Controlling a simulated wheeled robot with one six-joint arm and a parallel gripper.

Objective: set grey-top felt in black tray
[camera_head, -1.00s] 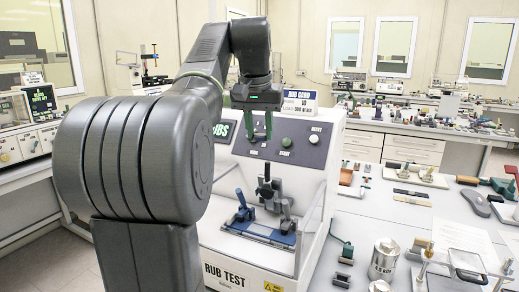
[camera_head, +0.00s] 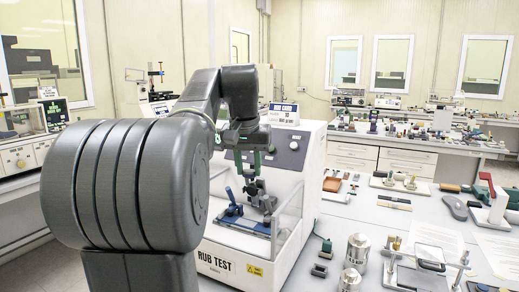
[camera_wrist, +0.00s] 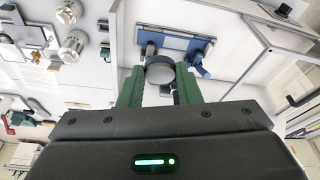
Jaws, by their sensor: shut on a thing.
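My gripper (camera_head: 246,166) is in front of the rub test machine, just above its blue-and-grey fixture (camera_head: 246,212). In the wrist view its green fingers (camera_wrist: 160,88) are shut on a round piece with a grey top (camera_wrist: 160,70), which looks like the grey-top felt. A dark post shows just below this piece. Whether the piece touches the fixture is unclear. The blue plate (camera_wrist: 178,43) of the fixture lies beyond it. I cannot pick out the black tray with certainty in either view.
The rub test machine (camera_head: 229,262) has clear side panels around the fixture. Free bench lies between these and the boards (camera_head: 393,201) behind.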

